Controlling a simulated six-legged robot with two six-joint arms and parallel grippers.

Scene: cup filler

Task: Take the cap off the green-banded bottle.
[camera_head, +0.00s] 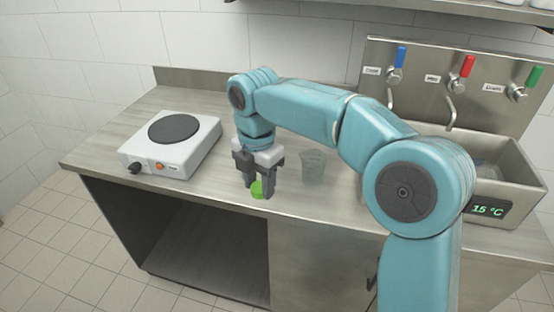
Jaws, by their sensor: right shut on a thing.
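My right gripper (254,186) points down just above or at the counter, between the hot plate and a clear cup. It is shut on a small rounded green thing (257,188), which shows between and behind its dark fingers. I cannot tell whether this green thing is the cap or part of the green-banded bottle, as the fingers hide much of it. No whole bottle can be made out. My left gripper is not in view.
A white hot plate (184,157) with a dark disc stands left on the counter (120,125). A clear cup (313,168) stands right of the gripper. At the right are a metal sink (520,175), taps with blue, red and green handles, and a 15 °C display (487,210).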

